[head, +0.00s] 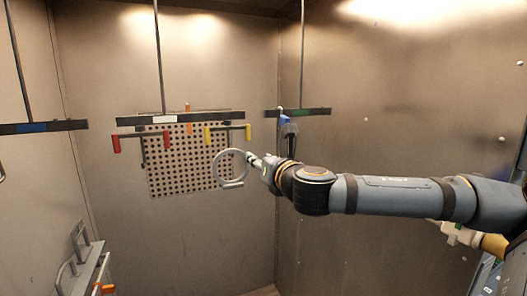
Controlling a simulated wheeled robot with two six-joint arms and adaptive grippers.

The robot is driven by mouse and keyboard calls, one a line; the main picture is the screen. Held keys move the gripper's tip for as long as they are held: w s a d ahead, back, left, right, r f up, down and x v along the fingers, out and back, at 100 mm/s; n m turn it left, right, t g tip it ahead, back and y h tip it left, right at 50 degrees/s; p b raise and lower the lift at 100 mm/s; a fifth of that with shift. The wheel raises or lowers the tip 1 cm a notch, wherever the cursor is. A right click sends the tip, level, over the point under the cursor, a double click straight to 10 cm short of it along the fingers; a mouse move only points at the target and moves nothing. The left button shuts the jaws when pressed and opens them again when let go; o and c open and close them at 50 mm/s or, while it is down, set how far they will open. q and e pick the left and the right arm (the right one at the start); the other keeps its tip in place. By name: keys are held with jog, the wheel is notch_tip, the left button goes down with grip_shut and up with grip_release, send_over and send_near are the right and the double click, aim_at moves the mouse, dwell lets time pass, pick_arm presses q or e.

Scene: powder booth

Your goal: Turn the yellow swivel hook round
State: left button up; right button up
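The yellow swivel hook (228,128) hangs under the middle dark rail. It is a crossbar with a yellow end block at its left and right ends. My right gripper (254,160) reaches in from the right, just below the hook's right end. A grey ring (218,162) with a small plate at its bottom shows at the gripper's tip, below the hook. Whether the ring is gripped, touched or only behind the fingers cannot be told. The fingers are too small to show whether they are open. My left gripper is not in view.
The red swivel hook (116,144) hangs from the same rail (135,121), to the left. A perforated panel (178,180) is behind. Other rails hang at left (65,126) and right (318,111). A rack (82,274) stands at lower left. The middle foreground is clear.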

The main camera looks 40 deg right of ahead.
jog(key=n, duration=0.2)
send_near(249, 136)
jog(key=p+x, duration=0.4)
jog(key=x, duration=0.5)
jog(key=shift+w+f, duration=0.15)
jog(key=shift+w, duration=0.2)
jog(key=shift+w+d+t, duration=0.15)
jog(key=shift+w+t, duration=0.15)
jog(key=shift+w, duration=0.2)
jog(key=shift+s, duration=0.1)
jog(key=c, duration=0.7)
